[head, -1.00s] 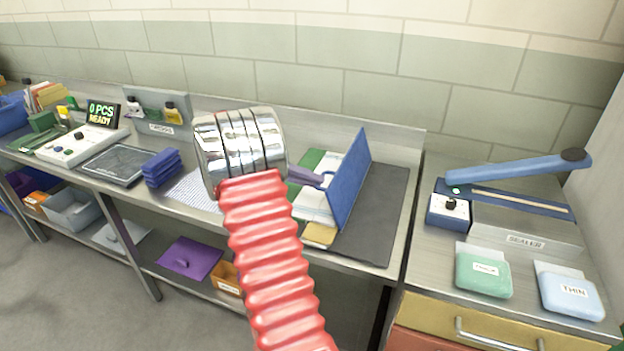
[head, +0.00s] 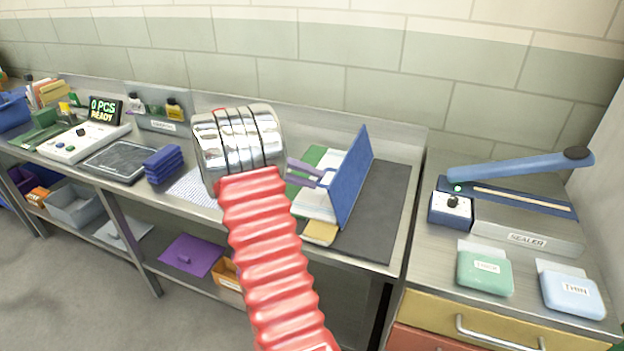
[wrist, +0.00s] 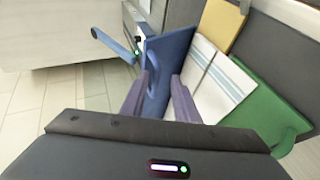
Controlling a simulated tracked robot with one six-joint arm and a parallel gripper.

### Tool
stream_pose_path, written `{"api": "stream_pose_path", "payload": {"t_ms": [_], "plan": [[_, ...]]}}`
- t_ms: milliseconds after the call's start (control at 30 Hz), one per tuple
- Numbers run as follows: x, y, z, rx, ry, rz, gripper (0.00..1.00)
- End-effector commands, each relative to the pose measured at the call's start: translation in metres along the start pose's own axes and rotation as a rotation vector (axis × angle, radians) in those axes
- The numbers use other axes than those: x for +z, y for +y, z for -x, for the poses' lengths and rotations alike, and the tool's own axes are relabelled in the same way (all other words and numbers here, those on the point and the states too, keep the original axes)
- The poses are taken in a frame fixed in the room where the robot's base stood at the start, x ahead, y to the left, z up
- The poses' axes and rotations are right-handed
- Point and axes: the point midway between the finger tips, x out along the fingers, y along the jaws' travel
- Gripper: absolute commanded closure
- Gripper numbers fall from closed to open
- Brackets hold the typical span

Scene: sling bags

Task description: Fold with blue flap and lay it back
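The blue flap (head: 357,180) of the folding board stands nearly upright on the board's right side. It also shows in the wrist view (wrist: 170,55), with a blue loop handle (wrist: 153,72) on its face. A white striped cloth (head: 318,201) lies on the board to the left of the flap. My gripper (head: 322,178) is at the flap's left face. Its two purple fingers stand apart, and in the wrist view (wrist: 158,85) they are on either side of the handle. Whether they touch it is unclear. My red arm hides part of the bench.
The board's green flap (wrist: 262,100) and yellow flap (wrist: 222,24) lie flat around the cloth. A dark mat (head: 385,215) right of the blue flap is clear. A sealer (head: 520,220) stands on the right cabinet. Folded blue cloths (head: 163,165) lie to the left.

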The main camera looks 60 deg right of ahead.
Motion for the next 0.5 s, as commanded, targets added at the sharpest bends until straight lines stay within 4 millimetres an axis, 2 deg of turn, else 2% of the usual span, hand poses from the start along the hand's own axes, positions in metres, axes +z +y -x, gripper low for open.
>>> {"api": "stream_pose_path", "payload": {"t_ms": [500], "plan": [[-0.001,-0.002,0.084,-0.001,0.001,0.001,0.72]]}}
